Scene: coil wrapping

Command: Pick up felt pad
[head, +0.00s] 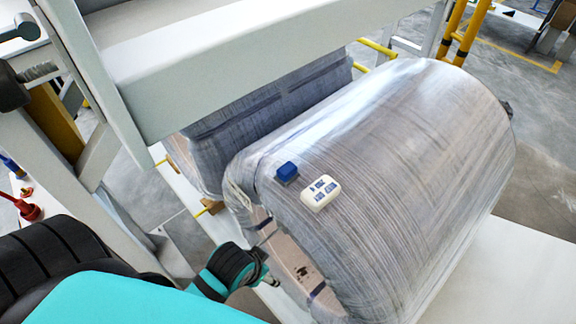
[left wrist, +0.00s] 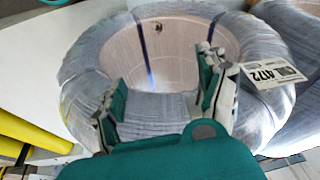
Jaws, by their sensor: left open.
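A small blue block with a grey underside (head: 287,172), which looks like the felt pad, lies on top of the wrapped coil (head: 400,150). A white rounded piece with blue print (head: 320,193) lies just right of it. My left gripper (head: 268,278) is low at the coil's near end, below and apart from both pieces. In the left wrist view its fingers (left wrist: 160,95) are spread and empty before the coil's hollow end (left wrist: 165,50). The felt pad is not visible in that view. My right gripper is in neither view.
A second wrapped coil (head: 270,105) stands behind the first. A thick white beam (head: 230,60) crosses above it.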

